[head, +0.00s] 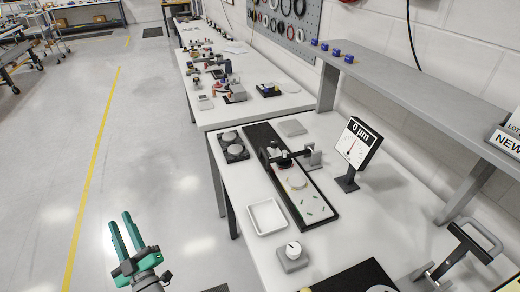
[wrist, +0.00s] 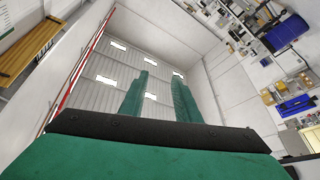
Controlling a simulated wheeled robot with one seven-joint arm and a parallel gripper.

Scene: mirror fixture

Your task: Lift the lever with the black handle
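My gripper (head: 119,219) has two green fingers, apart with nothing between them. It is over the floor at the lower left of the head view, left of the workbench and clear of everything. In the wrist view the fingers (wrist: 158,85) point toward the ceiling and far wall. A black lever-like arm (head: 289,155) lies across the black-framed fixture (head: 330,222) on the bench, beside a grey bracket (head: 313,156). A grey frame with a black bar (head: 470,240) stands at the lower right. I cannot tell for sure which is the task's lever. The wrist view shows neither.
The white workbench (head: 262,262) also holds a white tray (head: 267,217), a knob box (head: 292,256), a black holder with round pieces (head: 232,146) and a gauge display (head: 357,143). A grey shelf (head: 420,85) overhangs the back. The floor (head: 150,130) left of the bench is clear.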

